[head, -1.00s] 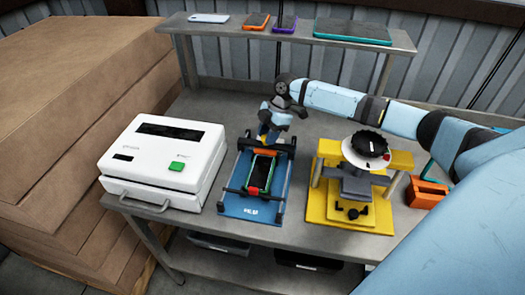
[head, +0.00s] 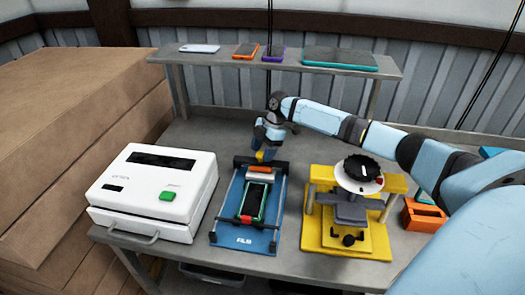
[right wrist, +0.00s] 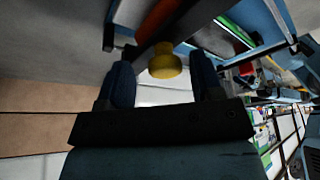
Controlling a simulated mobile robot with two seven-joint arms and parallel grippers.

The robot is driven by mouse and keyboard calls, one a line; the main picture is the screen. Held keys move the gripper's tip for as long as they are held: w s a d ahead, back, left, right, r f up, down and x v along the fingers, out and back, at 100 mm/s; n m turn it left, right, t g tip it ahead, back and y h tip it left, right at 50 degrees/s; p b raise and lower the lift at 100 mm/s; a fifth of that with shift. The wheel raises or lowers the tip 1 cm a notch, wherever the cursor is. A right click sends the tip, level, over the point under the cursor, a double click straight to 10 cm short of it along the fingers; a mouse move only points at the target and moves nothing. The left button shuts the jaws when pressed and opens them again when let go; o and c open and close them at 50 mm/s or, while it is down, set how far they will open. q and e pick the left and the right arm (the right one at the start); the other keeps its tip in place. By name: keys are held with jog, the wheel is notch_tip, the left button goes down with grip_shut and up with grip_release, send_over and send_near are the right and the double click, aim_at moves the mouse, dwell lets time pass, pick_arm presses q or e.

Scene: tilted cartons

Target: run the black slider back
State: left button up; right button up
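The blue film jig (head: 228,228), labelled FILM, sits on the bench between the white machine and the yellow stand. A phone in a green case (head: 255,201) lies on it, with a red piece (head: 246,218) at its near edge. The black slider (head: 244,161) lies across the jig's far end, behind an orange bar (head: 259,170). My right gripper (head: 264,152) is over the slider. In the right wrist view, its dark blue fingers (right wrist: 164,83) are apart, with the slider's yellow knob (right wrist: 165,65) between them and a visible gap on each side. My left gripper is out of view.
The white machine (head: 170,170) stands left of the jig. The yellow stand (head: 345,238) with a round black-topped dial is close on its right, with an orange block (head: 423,216) beyond. A raised shelf (head: 280,72) with several devices runs behind. Cartons (head: 60,130) are at far left.

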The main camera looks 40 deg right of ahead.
jog(key=b+v, duration=0.1)
jog(key=v, duration=1.2)
jog(key=shift+d+r, duration=0.2)
jog(key=shift+r, duration=0.2)
